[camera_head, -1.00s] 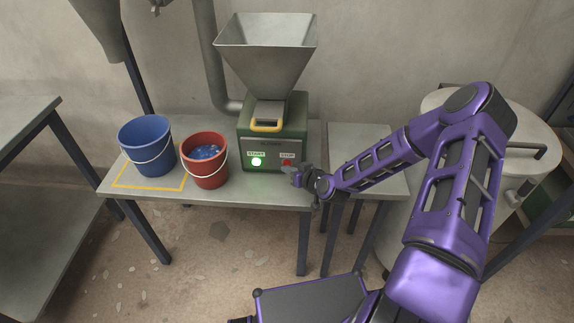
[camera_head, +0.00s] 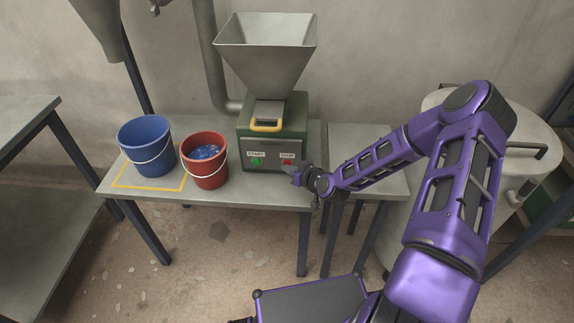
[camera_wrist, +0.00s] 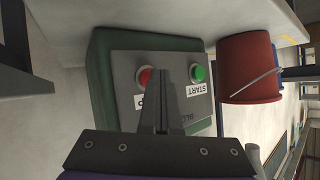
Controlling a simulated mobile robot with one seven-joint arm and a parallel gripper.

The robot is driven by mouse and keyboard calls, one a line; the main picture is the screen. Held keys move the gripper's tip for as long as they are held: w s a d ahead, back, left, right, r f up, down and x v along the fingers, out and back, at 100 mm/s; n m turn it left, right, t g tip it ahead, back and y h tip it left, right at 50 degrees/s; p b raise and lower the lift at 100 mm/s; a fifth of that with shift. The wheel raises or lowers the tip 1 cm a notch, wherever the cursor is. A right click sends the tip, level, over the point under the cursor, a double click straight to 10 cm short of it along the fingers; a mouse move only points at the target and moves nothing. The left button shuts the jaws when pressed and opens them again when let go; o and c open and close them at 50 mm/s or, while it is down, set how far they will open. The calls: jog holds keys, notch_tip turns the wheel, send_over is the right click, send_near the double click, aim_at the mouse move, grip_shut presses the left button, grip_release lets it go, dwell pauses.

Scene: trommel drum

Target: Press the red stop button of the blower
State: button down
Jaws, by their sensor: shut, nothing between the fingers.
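The green blower (camera_head: 272,130) stands on the table with a metal hopper on top. Its grey front panel carries the green start button (camera_head: 256,161), which is unlit, and the red stop button (camera_head: 287,162). In the wrist view the stop button (camera_wrist: 145,76) shows just left of my fingertips, partly covered by them, and the start button (camera_wrist: 198,74) is to their right. My gripper (camera_head: 292,172) is shut and empty, its tips at the panel by the stop button. I cannot tell whether the tips touch it. The fingers also show in the wrist view (camera_wrist: 167,73).
A red bucket (camera_head: 206,178) with blue pieces inside stands left of the blower. A blue bucket (camera_head: 147,130) stands further left within a yellow outline on the table (camera_head: 240,192). A large lidded drum (camera_head: 530,165) is at the right, behind my arm.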

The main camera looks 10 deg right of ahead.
jog(key=shift+s+a, duration=0.15)
jog(key=shift+s, duration=0.55)
jog(key=shift+s+a, duration=0.2)
jog(key=shift+s, duration=0.6)
jog(key=shift+s+a, duration=0.25)
jog(key=shift+s, duration=0.6)
jog(key=shift+s+a, duration=0.2)
jog(key=shift+s, duration=0.6)
